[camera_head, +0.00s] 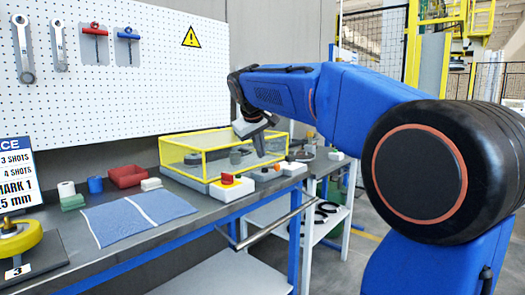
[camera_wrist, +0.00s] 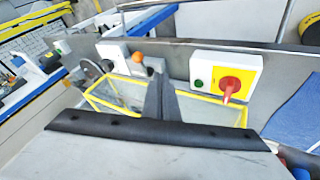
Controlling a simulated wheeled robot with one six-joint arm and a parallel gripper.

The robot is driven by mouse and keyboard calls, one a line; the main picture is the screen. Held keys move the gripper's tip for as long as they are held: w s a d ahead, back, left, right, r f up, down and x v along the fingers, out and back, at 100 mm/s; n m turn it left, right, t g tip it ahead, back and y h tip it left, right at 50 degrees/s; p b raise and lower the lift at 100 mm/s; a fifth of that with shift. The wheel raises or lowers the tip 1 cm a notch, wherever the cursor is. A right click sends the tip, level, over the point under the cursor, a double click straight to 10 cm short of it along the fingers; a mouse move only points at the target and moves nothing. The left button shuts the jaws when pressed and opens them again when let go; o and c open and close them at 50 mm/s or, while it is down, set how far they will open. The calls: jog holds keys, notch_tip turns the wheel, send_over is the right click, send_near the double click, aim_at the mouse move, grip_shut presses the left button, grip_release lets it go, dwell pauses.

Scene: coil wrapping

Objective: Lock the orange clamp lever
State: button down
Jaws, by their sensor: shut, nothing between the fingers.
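My gripper (camera_head: 259,148) is over the yellow-framed guard box on the bench in the head view. In the wrist view its fingers (camera_wrist: 160,85) are shut together with nothing between them. An orange ball-shaped knob (camera_wrist: 138,57) shows just left of the fingertips, above a small control box. I cannot tell whether this is the clamp lever. No orange clamp lever can be made out clearly in the head view. The guard box (camera_head: 203,152) has clear sides, and grey parts inside are hard to make out. Its yellow frame (camera_wrist: 222,98) passes behind the fingers in the wrist view.
A blue cloth (camera_head: 150,205), a red bin (camera_head: 126,175) and a yellow coil (camera_head: 22,238) lie left. A pegboard (camera_head: 120,60) stands behind.

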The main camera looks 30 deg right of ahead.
jog(key=x, duration=0.7)
jog(key=shift+w+d+f, duration=0.1)
jog(key=shift+d+f, duration=0.1)
jog(key=shift+f, duration=0.1)
jog(key=d, duration=0.3)
jog(key=shift+w, duration=0.3)
jog(key=shift+d, duration=0.35)
jog(key=shift+d, duration=0.15)
